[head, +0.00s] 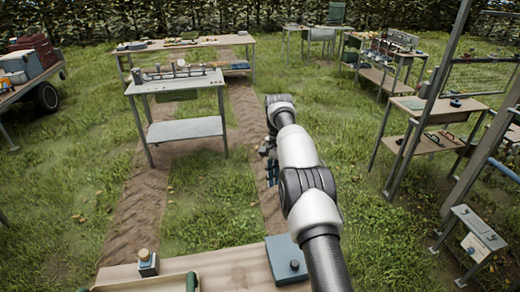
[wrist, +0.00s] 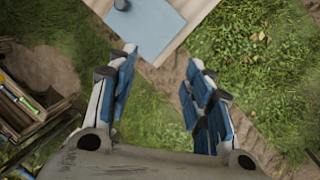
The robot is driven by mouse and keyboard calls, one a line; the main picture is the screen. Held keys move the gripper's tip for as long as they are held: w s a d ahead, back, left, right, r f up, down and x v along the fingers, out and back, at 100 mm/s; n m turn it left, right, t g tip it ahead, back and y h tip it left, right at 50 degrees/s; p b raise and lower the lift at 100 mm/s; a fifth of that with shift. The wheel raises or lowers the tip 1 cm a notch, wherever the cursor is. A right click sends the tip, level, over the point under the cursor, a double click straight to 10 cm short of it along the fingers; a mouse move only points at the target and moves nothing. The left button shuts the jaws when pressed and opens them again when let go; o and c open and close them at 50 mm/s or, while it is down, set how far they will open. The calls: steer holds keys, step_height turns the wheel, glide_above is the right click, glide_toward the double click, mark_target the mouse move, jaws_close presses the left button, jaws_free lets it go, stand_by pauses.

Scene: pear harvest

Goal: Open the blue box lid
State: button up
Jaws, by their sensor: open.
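The blue box (head: 286,256) sits on the wooden table at the bottom of the head view, its right side next to my arm. Its flat lid lies closed, with a dark round knob (head: 294,264) on top. In the wrist view the lid (wrist: 148,30) shows at the top, cut by the frame edge, with the knob (wrist: 121,4) at its upper left. My gripper (wrist: 161,60) is open and empty, its blue-padded fingers apart. In the head view my gripper (head: 270,162) is partly hidden by my arm, beyond the table over the grass and soil, apart from the box.
A grey workbench (head: 185,130) stands farther back left. A metal frame and benches (head: 440,110) stand at right. Grass lies open between.

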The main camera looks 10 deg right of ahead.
steer(key=s+a+r+n+t+b, duration=0.2)
steer(key=s+r+n, duration=0.1)
steer(key=s+r, duration=0.55)
steer(key=s+a+r+n+t+b, duration=0.2)
steer(key=s+a+r+n+b, duration=0.15)
steer(key=s+r, duration=0.5)
steer(key=s+a+f+n+t+b, duration=0.1)
steer(key=s+f+n+t, duration=0.1)
steer(key=s, duration=0.9)
steer(key=s+a+f+n+t+b, duration=0.1)
steer(key=s+f+n+t, duration=0.1)
steer(key=s+f+n, duration=0.2)
steer(key=s+f, duration=0.3)
steer(key=s, duration=0.4)
steer(key=shift+s+f+b, duration=0.2)
steer(key=shift+f+b, duration=0.05)
steer(key=shift+b, duration=0.15)
